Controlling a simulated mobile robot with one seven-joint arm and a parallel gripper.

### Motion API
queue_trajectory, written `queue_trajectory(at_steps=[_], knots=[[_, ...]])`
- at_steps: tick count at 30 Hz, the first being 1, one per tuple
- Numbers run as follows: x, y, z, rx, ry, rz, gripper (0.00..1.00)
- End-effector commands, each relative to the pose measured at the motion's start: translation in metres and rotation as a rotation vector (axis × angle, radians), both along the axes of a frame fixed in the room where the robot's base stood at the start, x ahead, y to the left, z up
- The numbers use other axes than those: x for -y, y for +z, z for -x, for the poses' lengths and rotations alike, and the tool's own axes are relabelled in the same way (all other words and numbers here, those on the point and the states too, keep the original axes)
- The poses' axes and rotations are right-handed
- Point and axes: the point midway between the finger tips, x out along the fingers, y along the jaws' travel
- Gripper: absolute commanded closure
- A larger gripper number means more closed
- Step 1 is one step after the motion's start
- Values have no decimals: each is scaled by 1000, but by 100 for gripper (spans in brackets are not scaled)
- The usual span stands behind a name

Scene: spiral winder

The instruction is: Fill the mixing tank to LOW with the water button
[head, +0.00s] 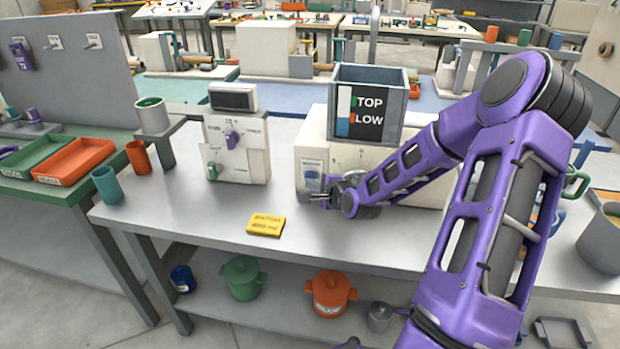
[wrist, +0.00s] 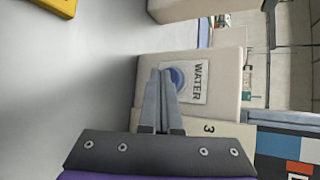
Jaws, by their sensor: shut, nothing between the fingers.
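The mixing tank (head: 393,75) is a grey open box on a white cabinet, marked TOP and LOW. Its level strip (head: 343,112) is white above and blue below; it also shows sideways in the wrist view (wrist: 270,141). The blue's upper edge lies close to the orange LOW mark (head: 352,118); exactly how close I cannot tell. The round blue water button (wrist: 177,77) sits on a white plate lettered WATER, partly hidden by my fingers. My gripper (head: 312,196) is shut and empty, its fingertips (wrist: 161,72) at the button. I cannot tell whether they touch it.
A white machine with a purple knob (head: 232,137) stands left of the tank cabinet. A yellow block (head: 265,225) lies near the table's front edge. Orange (head: 138,157) and teal (head: 106,184) cups stand at the left. The table between them is mostly clear.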

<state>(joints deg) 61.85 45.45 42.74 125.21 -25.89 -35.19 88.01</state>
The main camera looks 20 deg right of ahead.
Motion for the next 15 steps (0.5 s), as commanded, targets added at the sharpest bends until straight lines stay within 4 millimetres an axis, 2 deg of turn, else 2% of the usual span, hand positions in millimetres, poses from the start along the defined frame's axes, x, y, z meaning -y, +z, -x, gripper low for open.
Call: queue_trajectory(at_steps=[6,15], knots=[[-6,0,8,-1,1,0,100],[-7,0,9,-1,1,0,100]])
